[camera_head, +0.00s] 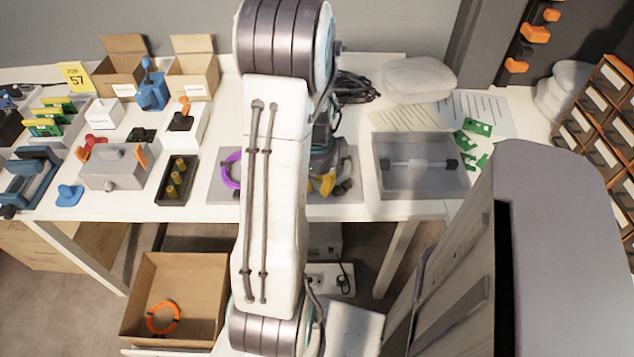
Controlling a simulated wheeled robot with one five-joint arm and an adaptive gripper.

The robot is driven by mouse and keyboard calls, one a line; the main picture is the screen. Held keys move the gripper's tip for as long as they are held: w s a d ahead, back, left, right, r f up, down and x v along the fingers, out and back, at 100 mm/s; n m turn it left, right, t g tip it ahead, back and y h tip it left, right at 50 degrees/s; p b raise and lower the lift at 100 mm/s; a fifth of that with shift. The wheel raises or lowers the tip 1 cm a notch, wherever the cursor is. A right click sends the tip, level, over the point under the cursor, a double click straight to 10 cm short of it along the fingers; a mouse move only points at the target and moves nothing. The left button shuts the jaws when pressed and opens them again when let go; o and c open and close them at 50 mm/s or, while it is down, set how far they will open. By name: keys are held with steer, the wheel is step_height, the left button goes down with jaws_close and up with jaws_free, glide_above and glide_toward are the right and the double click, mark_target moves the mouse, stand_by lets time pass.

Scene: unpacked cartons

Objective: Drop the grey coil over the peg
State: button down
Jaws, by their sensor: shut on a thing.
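My gripper (325,184) is at the grey board (217,190) on the table, mostly hidden behind my own white arm. Its yellow fingertips show low over the right part of the board, shut on what looks like the grey coil (343,187), of which only a small part shows. A purple ring (231,171) lies at the left part of the board, half covered by my arm. The peg is hidden behind my arm, so I cannot tell whether the coil is around it or beside it.
A grey open tray (382,186) stands right of the board, a black tray with yellow pieces (177,180) left of it. A grey box (113,170) and small cartons (193,75) stand farther left. Below, an open carton (190,270) holds an orange ring (163,317).

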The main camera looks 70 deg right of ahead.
steer(key=shift+f+b, duration=0.3)
steer(key=shift+f, duration=0.1)
steer(key=c, duration=1)
jaws_free()
steer(key=shift+r, duration=0.15)
steer(key=r, duration=1.1)
steer(key=shift+a+r, duration=0.2)
steer(key=shift+r, duration=0.2)
